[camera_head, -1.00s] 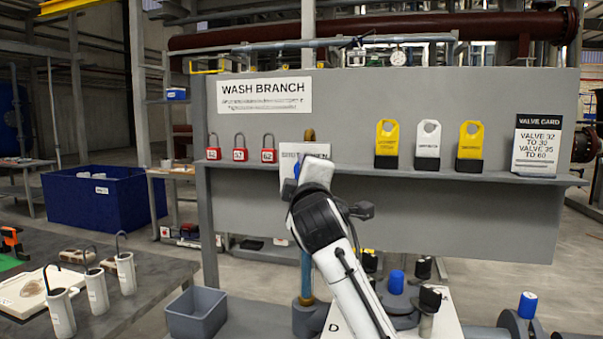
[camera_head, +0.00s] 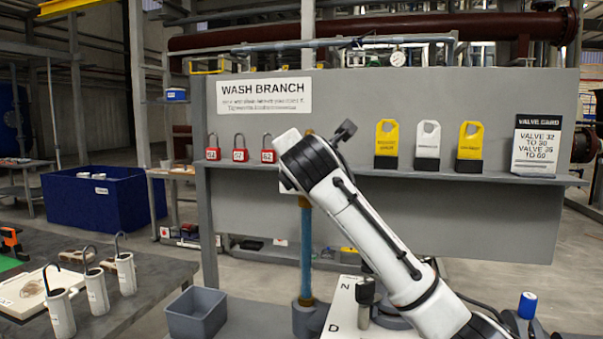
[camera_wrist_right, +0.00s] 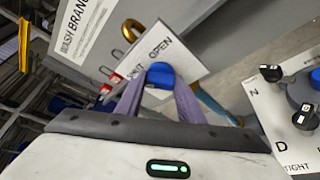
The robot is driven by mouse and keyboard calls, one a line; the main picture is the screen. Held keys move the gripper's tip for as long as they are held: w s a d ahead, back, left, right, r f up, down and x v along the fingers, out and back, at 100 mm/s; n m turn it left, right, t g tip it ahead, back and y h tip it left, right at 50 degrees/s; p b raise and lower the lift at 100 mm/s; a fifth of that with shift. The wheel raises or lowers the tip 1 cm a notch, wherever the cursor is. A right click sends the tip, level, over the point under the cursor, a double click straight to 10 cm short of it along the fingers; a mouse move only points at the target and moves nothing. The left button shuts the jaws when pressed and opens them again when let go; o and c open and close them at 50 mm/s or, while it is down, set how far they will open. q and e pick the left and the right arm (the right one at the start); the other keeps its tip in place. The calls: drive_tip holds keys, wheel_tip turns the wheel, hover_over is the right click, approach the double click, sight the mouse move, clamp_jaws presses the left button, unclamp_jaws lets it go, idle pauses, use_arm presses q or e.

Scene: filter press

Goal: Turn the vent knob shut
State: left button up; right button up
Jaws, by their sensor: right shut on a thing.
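The blue vent knob (camera_wrist_right: 160,72) shows in the right wrist view, in front of a white plate (camera_wrist_right: 187,55) lettered SHUT and OPEN. The fingers of my right gripper (camera_wrist_right: 160,84) are closed on the knob from both sides. Its pointer, if any, is hidden, so I cannot tell its exact setting. In the head view my right arm covers the knob and nearly all of the plate. The upright blue pipe (camera_head: 306,250) below shows beside the arm. My left gripper is not in view.
A grey panel (camera_head: 450,220) stands behind, its shelf holding red padlocks (camera_head: 240,154), yellow and white tags (camera_head: 427,140) and a valve card (camera_head: 537,145). A grey bin (camera_head: 195,314) stands lower left. A white plate with black knobs (camera_wrist_right: 268,110) lies to the right.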

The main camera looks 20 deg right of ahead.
drive_tip(key=shift+n+g+h, duration=0.3)
drive_tip(key=shift+n+g, duration=0.1)
drive_tip(key=shift+n, duration=0.2)
idle(0.3)
drive_tip(key=o, duration=1.1)
drive_tip(key=shift+c, duration=0.2)
drive_tip(key=shift+a, duration=0.1)
drive_tip(key=b+v, duration=0.2)
drive_tip(key=v, duration=0.8)
drive_tip(key=shift+s, duration=0.15)
